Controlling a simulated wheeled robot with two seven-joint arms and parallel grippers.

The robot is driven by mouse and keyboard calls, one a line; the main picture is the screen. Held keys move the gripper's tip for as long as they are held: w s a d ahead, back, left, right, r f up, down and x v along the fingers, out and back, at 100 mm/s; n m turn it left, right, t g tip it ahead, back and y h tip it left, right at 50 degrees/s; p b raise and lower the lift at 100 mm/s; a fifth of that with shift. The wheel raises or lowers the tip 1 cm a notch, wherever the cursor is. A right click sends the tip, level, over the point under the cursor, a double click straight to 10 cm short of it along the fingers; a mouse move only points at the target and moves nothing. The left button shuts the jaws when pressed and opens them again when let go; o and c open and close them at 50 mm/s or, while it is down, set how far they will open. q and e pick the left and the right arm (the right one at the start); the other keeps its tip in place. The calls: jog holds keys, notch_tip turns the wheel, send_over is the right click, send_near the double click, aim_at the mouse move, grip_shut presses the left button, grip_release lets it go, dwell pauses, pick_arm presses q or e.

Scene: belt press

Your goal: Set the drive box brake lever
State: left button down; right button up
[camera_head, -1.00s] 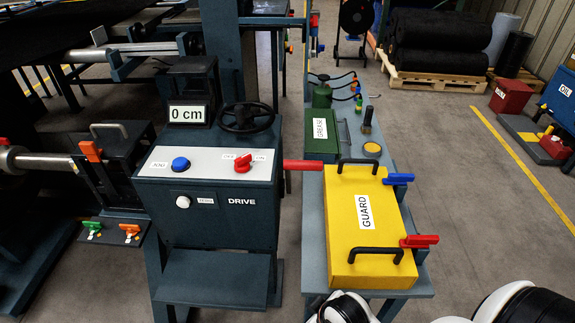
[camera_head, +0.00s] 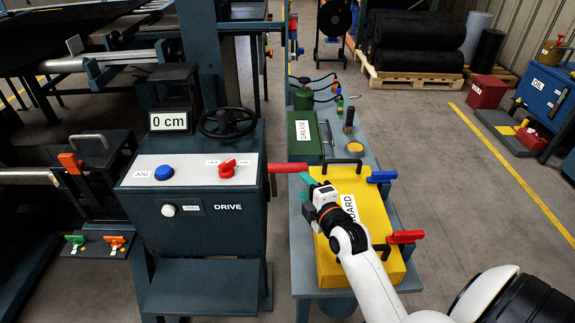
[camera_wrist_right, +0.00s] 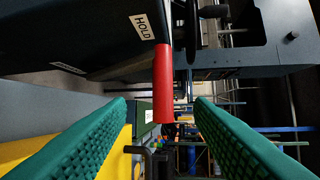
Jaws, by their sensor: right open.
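The brake lever is a red bar (camera_head: 302,167) that sticks out level from the right side of the drive box (camera_head: 215,228). In the right wrist view the red lever (camera_wrist_right: 163,85) lies in the gap between the fingertips, beside a HOLD label (camera_wrist_right: 143,25). My right gripper (camera_head: 308,186) has teal fingers and is open, above the yellow guard and close to the lever's free end. The right wrist view shows its jaws (camera_wrist_right: 159,106) apart, with visible space on both sides of the lever. I cannot tell if the lever's end is inside them in depth. My left gripper is out of view.
The yellow guard (camera_head: 376,210) lies on a grey bench right of the drive box, with blue (camera_head: 382,177) and red (camera_head: 405,237) levers at its side. A green grease box (camera_head: 303,135) stands behind it. The drive panel has a blue button (camera_head: 164,173) and a red switch (camera_head: 228,168).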

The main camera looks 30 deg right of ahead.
aim_at(288, 165)
jog(key=x, duration=1.2)
jog(key=shift+r, duration=0.2)
jog(key=shift+c, duration=0.5)
grip_shut()
